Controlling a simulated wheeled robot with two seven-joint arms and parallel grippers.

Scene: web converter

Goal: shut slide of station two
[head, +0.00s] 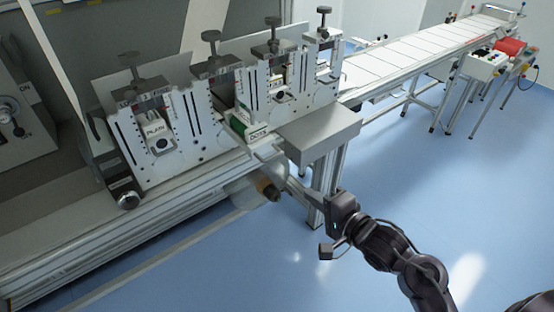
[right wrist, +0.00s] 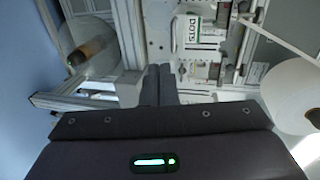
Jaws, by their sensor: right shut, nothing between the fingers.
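The converter's row of stations (head: 190,110) stands at the left and middle of the head view. A slide with a green and white DOTS label (head: 255,135) sticks out from the front of the second station, toward my right arm. The label (right wrist: 193,32) also shows at the top of the right wrist view. My right gripper (head: 292,186) is shut and empty, below and to the right of this slide, apart from it. Its closed fingers (right wrist: 159,72) point toward the machine. The PEARL slide (head: 156,135) sits within the first station's frame. My left gripper is not in view.
A grey box-like ledge (head: 318,133) juts out just right of the DOTS slide. A roll with a brown core (head: 266,188) hangs below, close to my right fingers. A conveyor (head: 410,50) runs off to the back right. Blue floor is clear in front.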

